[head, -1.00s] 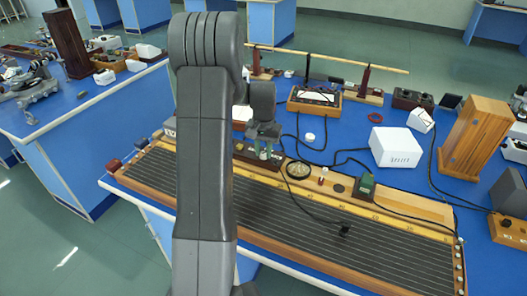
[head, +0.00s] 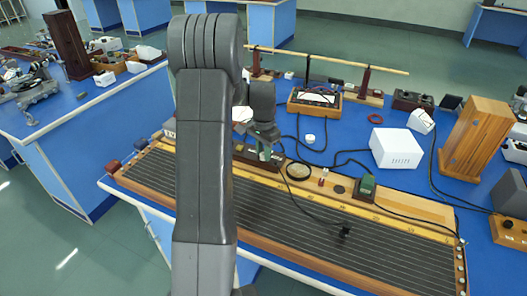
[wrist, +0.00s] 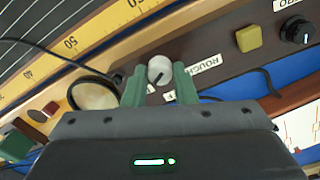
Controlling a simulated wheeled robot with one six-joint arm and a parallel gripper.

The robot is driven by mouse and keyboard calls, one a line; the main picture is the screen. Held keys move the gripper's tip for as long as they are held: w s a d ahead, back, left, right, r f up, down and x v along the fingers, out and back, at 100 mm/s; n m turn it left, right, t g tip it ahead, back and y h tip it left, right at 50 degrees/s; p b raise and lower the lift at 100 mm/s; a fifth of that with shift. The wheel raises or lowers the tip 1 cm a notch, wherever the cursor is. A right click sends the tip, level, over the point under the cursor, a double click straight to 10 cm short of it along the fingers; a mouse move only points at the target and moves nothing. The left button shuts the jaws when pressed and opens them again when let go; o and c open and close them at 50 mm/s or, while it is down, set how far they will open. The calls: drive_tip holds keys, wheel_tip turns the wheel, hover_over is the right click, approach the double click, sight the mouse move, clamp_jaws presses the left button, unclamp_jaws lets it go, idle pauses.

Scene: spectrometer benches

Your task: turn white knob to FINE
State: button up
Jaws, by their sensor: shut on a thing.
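The white knob (wrist: 160,70) sits on a dark brown panel (wrist: 211,48) in the wrist view. My gripper (wrist: 160,83) has its green fingers shut on the knob, one on each side. A label reading ROUGH (wrist: 197,67) is to the right of the knob. Another white label (wrist: 168,96) is mostly hidden by the right finger; only what looks like an F shows. In the head view my gripper (head: 266,150) is over the dark box at the back edge of the slatted board; the knob cannot be made out there.
A yellow square button (wrist: 248,38) and a black knob (wrist: 297,30) are farther right on the panel. A round brass-rimmed dial (wrist: 95,95) and a black cable (wrist: 50,50) lie to the left. A white box (head: 395,148) stands to the right on the blue bench.

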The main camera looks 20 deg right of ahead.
sight(263, 154)
drive_tip(key=o, duration=1)
drive_tip(key=shift+r, duration=0.1)
wheel_tip(263, 154, up, 14)
drive_tip(key=shift+b, duration=0.3)
drive_tip(key=shift+f, duration=0.3)
wheel_tip(263, 154, down, 14)
drive_tip(key=shift+r+p, duration=0.15)
drive_tip(key=shift+p, duration=0.15)
